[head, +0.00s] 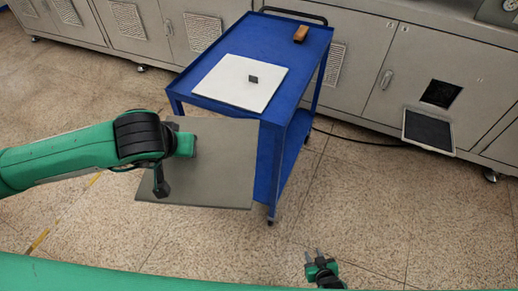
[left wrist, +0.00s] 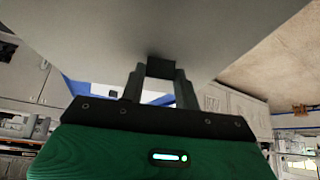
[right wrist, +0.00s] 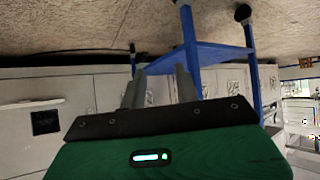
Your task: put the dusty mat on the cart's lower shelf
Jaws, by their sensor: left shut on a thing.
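A square grey mat (head: 222,175), which looks like the dusty one, hangs in the air left of the blue cart (head: 215,65). My left gripper (head: 188,145) is shut on the mat's small dark grip block, which shows between the fingers in the left wrist view (left wrist: 160,68). The mat hides part of the cart's near left side in the head view. The cart's lower shelf (right wrist: 215,53) shows bare in part in the right wrist view. My right gripper (head: 316,258) is open and empty, low over the floor right of the cart's near end.
A white square mat (head: 225,80) with a dark block lies on the cart's top, with a brown brush (head: 300,33) behind it. Grey cabinets (head: 385,60) line the back. A dark panel (head: 428,130) stands out below a cabinet opening (head: 440,93). The right floor is mostly clear.

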